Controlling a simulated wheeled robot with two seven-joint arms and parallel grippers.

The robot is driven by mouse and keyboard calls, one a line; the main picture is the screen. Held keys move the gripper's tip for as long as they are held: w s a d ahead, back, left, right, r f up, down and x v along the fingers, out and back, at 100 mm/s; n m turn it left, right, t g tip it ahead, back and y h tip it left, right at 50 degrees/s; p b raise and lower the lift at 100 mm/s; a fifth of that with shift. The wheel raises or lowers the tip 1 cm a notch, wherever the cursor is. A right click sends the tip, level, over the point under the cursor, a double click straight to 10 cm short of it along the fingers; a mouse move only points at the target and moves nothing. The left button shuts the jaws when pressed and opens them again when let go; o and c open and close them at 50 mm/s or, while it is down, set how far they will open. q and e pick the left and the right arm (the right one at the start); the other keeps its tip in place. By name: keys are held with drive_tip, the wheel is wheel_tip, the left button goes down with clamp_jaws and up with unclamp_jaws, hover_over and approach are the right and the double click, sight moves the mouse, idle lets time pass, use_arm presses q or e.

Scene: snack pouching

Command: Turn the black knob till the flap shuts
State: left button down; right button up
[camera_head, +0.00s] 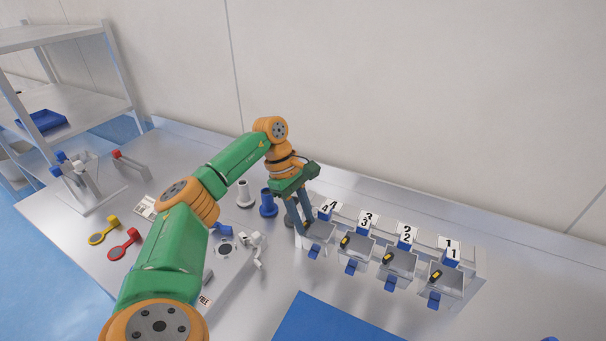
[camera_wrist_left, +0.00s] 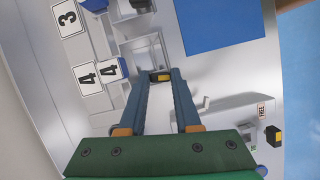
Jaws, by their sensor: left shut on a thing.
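My left gripper (camera_head: 302,229) reaches down at the station labelled 4, at the left end of a row of numbered grey dispensers. In the left wrist view its two fingers (camera_wrist_left: 161,76) close on a small black knob with a yellow mark (camera_wrist_left: 161,77). A grey plate (camera_head: 320,232), perhaps the flap, is beside the fingers at station 4; I cannot tell whether it is shut. Similar black-and-yellow knobs show at station 3 (camera_head: 345,241), station 2 (camera_head: 387,258) and station 1 (camera_head: 436,275). My right gripper is not in view.
A blue mat (camera_head: 330,322) lies in front of the dispensers. Blue (camera_head: 268,203) and white (camera_head: 245,195) posts stand left of my gripper. Red (camera_head: 123,245) and yellow (camera_head: 103,232) paddles lie at the left. A shelf rack (camera_head: 75,95) stands at the back left.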

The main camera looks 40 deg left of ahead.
use_arm(q)
drive_tip(key=c, duration=0.6)
unclamp_jaws()
drive_tip(key=v, duration=0.7)
drive_tip(key=shift+b, duration=0.4)
